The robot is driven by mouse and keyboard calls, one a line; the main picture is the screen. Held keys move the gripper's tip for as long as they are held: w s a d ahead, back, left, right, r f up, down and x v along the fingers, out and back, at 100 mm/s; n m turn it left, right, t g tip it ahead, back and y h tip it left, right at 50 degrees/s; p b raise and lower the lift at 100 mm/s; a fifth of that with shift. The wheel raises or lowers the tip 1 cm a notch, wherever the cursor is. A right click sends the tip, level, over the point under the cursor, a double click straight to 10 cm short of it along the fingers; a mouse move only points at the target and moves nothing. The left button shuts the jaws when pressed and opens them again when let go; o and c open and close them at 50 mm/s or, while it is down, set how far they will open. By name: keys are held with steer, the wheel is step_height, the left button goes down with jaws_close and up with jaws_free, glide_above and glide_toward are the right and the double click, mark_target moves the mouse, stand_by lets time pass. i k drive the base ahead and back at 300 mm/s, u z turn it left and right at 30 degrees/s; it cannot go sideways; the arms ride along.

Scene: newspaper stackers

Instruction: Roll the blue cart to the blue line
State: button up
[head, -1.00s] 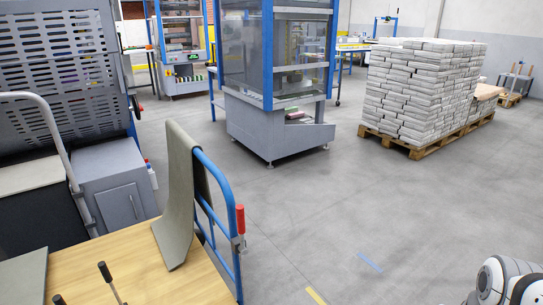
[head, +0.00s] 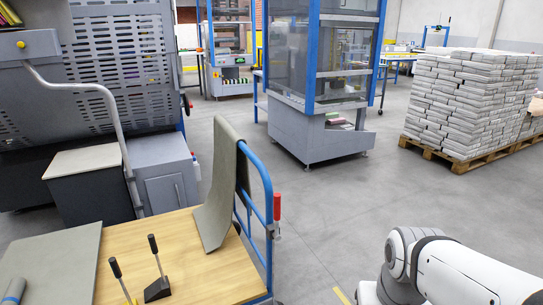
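The blue cart stands at the lower left in the head view, with a wooden deck (head: 190,270) and a blue tubular handle (head: 268,205) on its right side. A red grip (head: 277,206) is on the handle. A grey-green sheet (head: 218,200) drapes over the handle onto the deck. Two black-handled tools (head: 157,280) stand on the deck. My white arm fills the lower right. My gripper is out of the picture, so its state is hidden. The blue line does not show now.
A short yellow floor line (head: 342,296) lies right of the cart. A grey slotted machine (head: 120,65) and cabinet (head: 168,188) stand behind it at left. A blue-framed machine (head: 318,130) stands mid-back; a loaded pallet (head: 470,160) is at right. The floor between (head: 340,215) is clear.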

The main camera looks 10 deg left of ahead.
mark_target(204, 257)
steer(key=z, duration=0.05)
steer(key=i, duration=1)
steer(key=u, duration=0.05)
